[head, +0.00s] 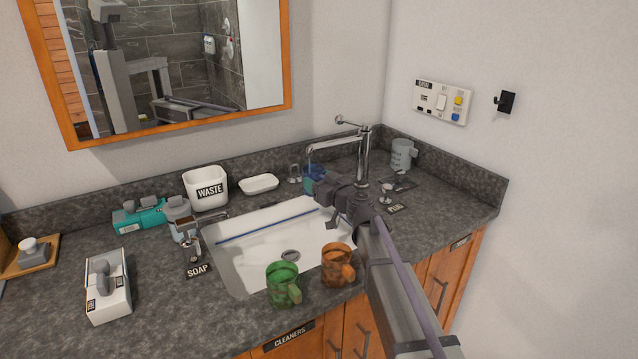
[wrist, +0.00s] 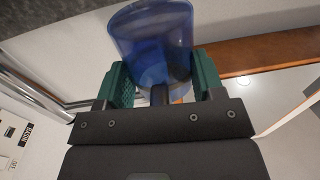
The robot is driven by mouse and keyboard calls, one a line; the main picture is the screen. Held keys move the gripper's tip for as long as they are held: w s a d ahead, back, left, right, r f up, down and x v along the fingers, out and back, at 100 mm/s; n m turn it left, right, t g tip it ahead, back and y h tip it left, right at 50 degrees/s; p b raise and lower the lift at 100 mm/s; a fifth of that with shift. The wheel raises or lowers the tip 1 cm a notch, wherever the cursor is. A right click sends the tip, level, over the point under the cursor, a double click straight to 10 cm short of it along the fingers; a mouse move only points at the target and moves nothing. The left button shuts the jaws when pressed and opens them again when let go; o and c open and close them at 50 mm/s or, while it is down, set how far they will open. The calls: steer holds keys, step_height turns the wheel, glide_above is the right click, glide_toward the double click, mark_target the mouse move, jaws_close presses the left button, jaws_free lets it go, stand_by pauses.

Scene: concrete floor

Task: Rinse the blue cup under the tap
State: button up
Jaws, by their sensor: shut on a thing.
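The blue cup (head: 317,168) is see-through and hangs over the back right part of the white sink (head: 238,262). It fills the top middle of the wrist view (wrist: 152,45). My gripper (head: 314,184) is shut on it, with one teal finger on each side in the wrist view (wrist: 163,80). The chrome tap (head: 363,157) stands behind the sink's right end. Its spout bends down close to the cup in the head view. I cannot tell whether the outlet is right over the cup's mouth. No water stream shows.
A green mug (head: 281,285) and an orange-brown mug (head: 336,265) stand at the sink's front edge, near my arm. A grey mug (head: 402,154) stands in the back right corner. The soap dispenser (head: 188,240) and waste bin (head: 205,188) are left of the sink.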

steer(key=shift+w+d, duration=0.1)
steer(key=shift+d, duration=0.45)
stand_by(0.4)
steer(key=shift+a, duration=0.6)
steer(key=shift+d, duration=0.15)
steer(key=shift+d, duration=0.45)
